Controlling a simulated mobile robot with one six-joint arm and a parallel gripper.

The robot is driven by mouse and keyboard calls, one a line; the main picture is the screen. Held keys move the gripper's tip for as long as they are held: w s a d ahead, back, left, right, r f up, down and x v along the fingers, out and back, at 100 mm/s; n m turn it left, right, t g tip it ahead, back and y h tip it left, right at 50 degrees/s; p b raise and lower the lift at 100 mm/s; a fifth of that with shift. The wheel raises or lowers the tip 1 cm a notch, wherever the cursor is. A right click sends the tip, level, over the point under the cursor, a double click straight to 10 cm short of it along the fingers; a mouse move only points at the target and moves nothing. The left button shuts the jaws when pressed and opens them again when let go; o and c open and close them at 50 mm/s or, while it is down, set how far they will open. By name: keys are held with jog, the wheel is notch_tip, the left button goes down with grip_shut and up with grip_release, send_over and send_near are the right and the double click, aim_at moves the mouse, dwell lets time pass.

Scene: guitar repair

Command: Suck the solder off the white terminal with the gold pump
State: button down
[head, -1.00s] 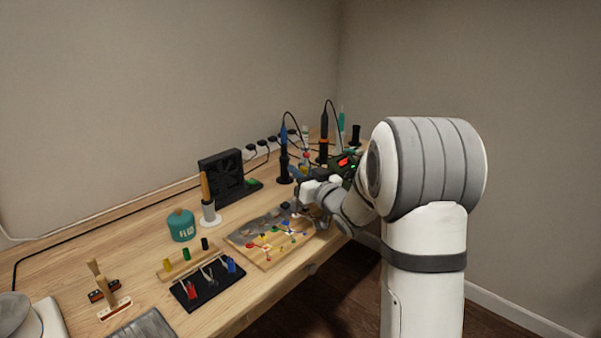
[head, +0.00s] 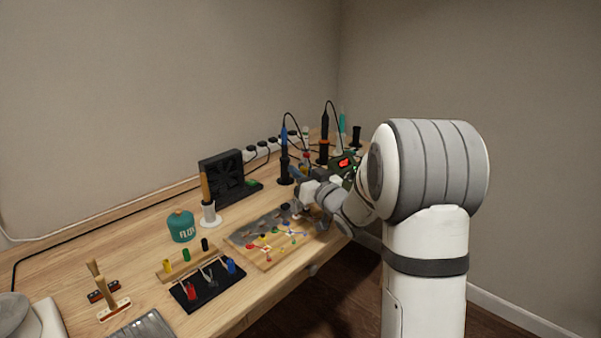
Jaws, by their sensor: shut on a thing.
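The wooden work board (head: 268,259) lies on the bench with a dark grey plate and several small coloured terminals joined by wires. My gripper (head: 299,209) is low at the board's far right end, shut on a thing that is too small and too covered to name. I cannot make out a gold colour on it. The gold pump is not clearly seen anywhere. The white terminal cannot be picked out among the small parts, and my gripper and arm cover part of that end of the board.
A black tray (head: 207,290) with tools and a teal flux pot (head: 181,226) stand left of the board. Behind are an orange-handled tool in a white stand (head: 210,216), a black fan (head: 224,175) and upright tools in black stands (head: 285,172). The bench front edge is close.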

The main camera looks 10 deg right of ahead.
jog(key=shift+r+p, duration=2.05)
jog(key=shift+r, duration=1.55)
jog(key=d+r+p, duration=0.2)
jog(key=d, duration=0.6)
